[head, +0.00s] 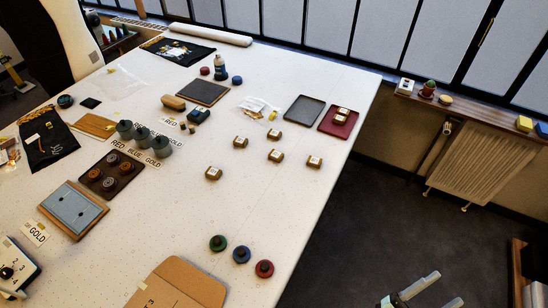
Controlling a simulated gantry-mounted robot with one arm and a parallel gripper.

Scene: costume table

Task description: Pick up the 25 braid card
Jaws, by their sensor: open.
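Several small brown cards with white labels lie apart on the white table, right of centre in the head view. They are a front-left card (213,173), a back-left card (240,142), a back card (274,134), a middle card (276,156) and a right card (313,161). At least one more similar card (341,115) lies in the dark red tray (327,125). The labels are too small to read, so I cannot tell which is the 25 braid card. My gripper (448,288) is open, at the bottom right, beyond the table's right edge in the picture and away from the cards.
A grey tray (303,110) sits left of the red one. Green (217,243), blue (241,254) and red (264,269) round pieces stand near the right edge. The table between cards and round pieces is clear.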

